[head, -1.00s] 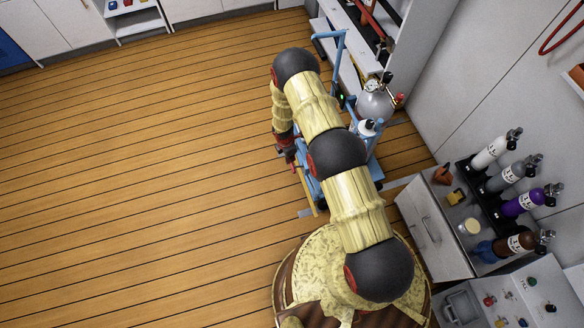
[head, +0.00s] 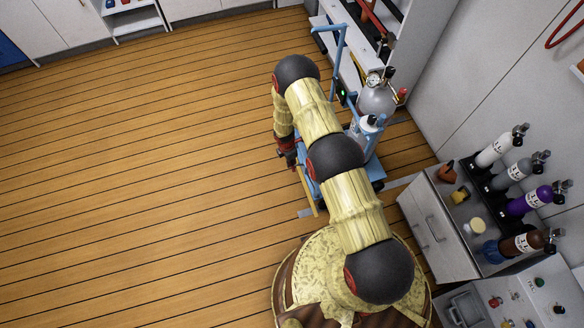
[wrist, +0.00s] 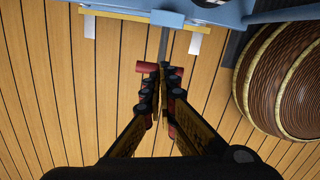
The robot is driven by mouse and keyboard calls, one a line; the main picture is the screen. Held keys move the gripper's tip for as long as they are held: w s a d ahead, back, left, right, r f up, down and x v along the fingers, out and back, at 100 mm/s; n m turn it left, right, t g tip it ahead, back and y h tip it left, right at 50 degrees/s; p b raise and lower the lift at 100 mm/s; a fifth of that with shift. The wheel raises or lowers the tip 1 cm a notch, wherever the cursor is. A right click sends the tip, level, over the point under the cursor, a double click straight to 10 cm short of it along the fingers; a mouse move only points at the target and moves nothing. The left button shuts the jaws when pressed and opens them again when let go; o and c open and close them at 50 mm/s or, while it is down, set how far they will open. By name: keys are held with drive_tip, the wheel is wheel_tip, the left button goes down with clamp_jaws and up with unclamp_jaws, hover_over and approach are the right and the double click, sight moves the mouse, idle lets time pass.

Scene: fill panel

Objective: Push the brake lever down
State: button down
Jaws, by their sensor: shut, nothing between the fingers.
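A blue trolley (head: 373,172) stands partly behind my arm in the head view, and its blue frame (wrist: 125,6) crosses the top of the wrist view. A grey bar (wrist: 164,45) sticks out from that frame toward my gripper. A red crosspiece (wrist: 147,67) shows at its end; this looks like the brake lever. My gripper (wrist: 163,80) is shut and empty, with its fingertips over or right at the red crosspiece. I cannot tell whether they touch it.
A grey gas cylinder (head: 376,98) and a white bottle (head: 369,124) ride on the trolley. A cabinet (head: 425,222) with several small cylinders stands to the right. Shelving (head: 345,40) is behind the trolley. The wooden floor (head: 140,180) to the left is clear.

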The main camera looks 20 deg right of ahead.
drive_tip(key=shift+f, duration=0.5)
wheel_tip(320, 180, down, 4)
drive_tip(key=b, duration=0.3)
drive_tip(key=shift+d+f, duration=0.1)
drive_tip(key=shift+f, duration=0.05)
drive_tip(key=shift+r, duration=0.2)
drive_tip(key=a, duration=0.2)
drive_tip(key=a+r, duration=0.1)
drive_tip(key=shift+s, duration=0.25)
drive_tip(key=shift+r, duration=0.1)
wheel_tip(320, 180, up, 12)
drive_tip(key=a, duration=0.1)
drive_tip(key=shift+s, duration=0.15)
